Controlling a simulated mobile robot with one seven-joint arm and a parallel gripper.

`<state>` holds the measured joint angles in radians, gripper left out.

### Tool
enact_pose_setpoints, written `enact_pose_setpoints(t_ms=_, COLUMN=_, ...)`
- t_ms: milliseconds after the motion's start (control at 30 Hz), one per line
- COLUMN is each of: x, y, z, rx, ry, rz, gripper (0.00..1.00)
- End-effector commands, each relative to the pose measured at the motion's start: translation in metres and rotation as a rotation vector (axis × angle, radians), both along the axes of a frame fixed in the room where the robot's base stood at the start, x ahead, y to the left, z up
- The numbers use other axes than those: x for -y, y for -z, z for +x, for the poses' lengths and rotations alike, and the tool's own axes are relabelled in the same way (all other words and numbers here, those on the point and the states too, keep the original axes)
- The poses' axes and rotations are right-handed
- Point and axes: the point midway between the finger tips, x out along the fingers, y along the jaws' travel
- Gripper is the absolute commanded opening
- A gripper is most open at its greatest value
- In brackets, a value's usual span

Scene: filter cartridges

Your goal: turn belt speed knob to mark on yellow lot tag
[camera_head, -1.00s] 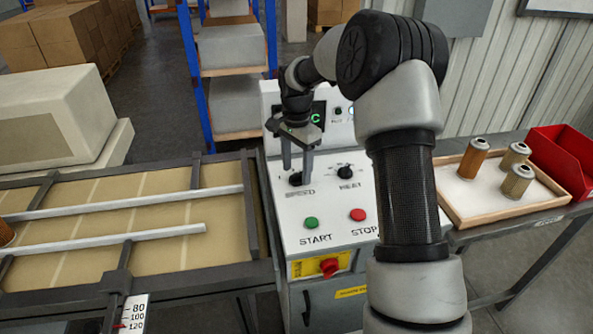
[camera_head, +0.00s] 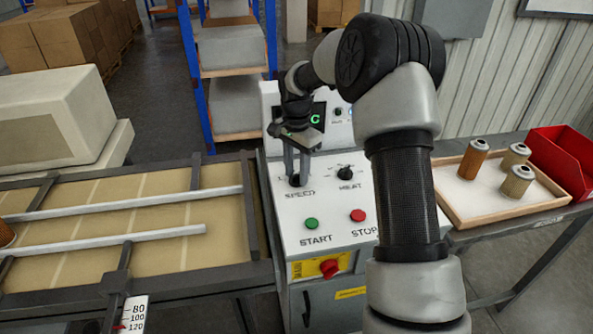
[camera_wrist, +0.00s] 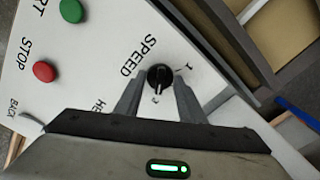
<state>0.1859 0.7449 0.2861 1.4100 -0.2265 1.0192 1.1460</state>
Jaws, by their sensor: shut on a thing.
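The black belt speed knob (camera_wrist: 159,77) sits on the white sloped panel beside the word SPEED. In the wrist view its pale pointer line aims down toward my gripper body, near a digit that looks like a 3. A 1 shows at its upper right. My gripper (camera_wrist: 158,84) is shut on the knob, one finger on each side. In the head view my gripper (camera_head: 296,180) reaches down onto the knob, hiding most of it. I cannot make out a yellow lot tag in either view.
The HEAT knob (camera_head: 345,172) is just right of SPEED. The green START button (camera_head: 312,224) and red STOP button (camera_head: 358,215) lie below. A red switch (camera_head: 329,268) is on the front. A belt (camera_head: 130,240) runs left; a tray (camera_head: 530,207) of cartridges stands right.

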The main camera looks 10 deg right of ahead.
Motion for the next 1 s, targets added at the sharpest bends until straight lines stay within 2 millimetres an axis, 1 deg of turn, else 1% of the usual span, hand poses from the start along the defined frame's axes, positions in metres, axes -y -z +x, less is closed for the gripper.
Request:
enact_pose_setpoints(t_ms=267, x=-0.0001, y=-0.0018, z=0.0003, rx=0.001, ry=-0.177, rz=-0.001, gripper=0.13)
enact_pose_setpoints(t_ms=700, x=-0.0003, y=-0.0019, z=0.0005, rx=0.001, ry=-0.589, rz=0.000, gripper=0.13)
enact_pose_setpoints(t_ms=1000, x=-0.0003, y=-0.0019, z=0.0007, rx=0.003, ry=-0.825, rz=0.000, gripper=0.13)
